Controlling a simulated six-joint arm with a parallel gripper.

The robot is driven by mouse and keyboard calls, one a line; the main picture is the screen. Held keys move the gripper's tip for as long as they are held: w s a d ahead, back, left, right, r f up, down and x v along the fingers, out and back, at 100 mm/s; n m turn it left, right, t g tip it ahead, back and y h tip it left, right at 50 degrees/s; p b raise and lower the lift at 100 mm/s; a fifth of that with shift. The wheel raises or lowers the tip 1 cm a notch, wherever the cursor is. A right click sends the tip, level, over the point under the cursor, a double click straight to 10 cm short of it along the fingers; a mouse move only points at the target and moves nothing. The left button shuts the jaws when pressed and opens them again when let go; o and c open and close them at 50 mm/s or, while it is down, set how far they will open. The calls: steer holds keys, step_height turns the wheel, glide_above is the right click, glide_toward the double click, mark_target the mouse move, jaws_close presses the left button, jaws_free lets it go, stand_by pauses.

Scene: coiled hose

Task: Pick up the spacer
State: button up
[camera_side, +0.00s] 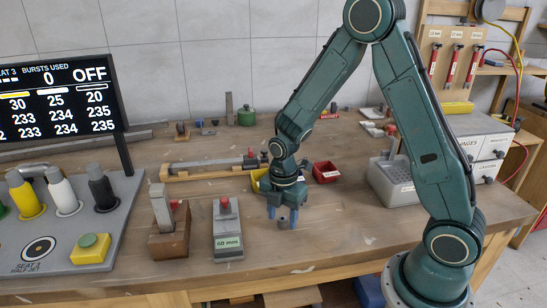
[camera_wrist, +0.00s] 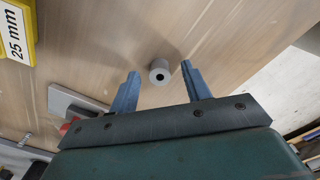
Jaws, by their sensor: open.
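The spacer (camera_wrist: 160,71) is a small grey cylinder with a dark hole in its end. In the wrist view it stands on the wooden bench, a little beyond and between my fingertips. My gripper (camera_wrist: 160,80) is open, with one blue finger on each side of the spacer and no visible contact. In the side view my gripper (camera_side: 283,221) points down at the bench near its front edge. The spacer (camera_side: 284,223) shows there as a small grey piece between the blue fingers.
A red bin (camera_side: 326,172) and a yellow bin (camera_side: 258,181) lie behind. A grey box (camera_side: 390,185) is to the right. Bare bench lies right of my gripper.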

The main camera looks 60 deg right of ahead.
mark_target(283, 218)
steer(key=shift+c, duration=0.2)
jaws_close()
steer(key=shift+r, duration=0.2)
step_height(283, 218, up, 20)
steer(key=shift+f, duration=0.15)
stand_by(0.5)
stand_by(0.5)
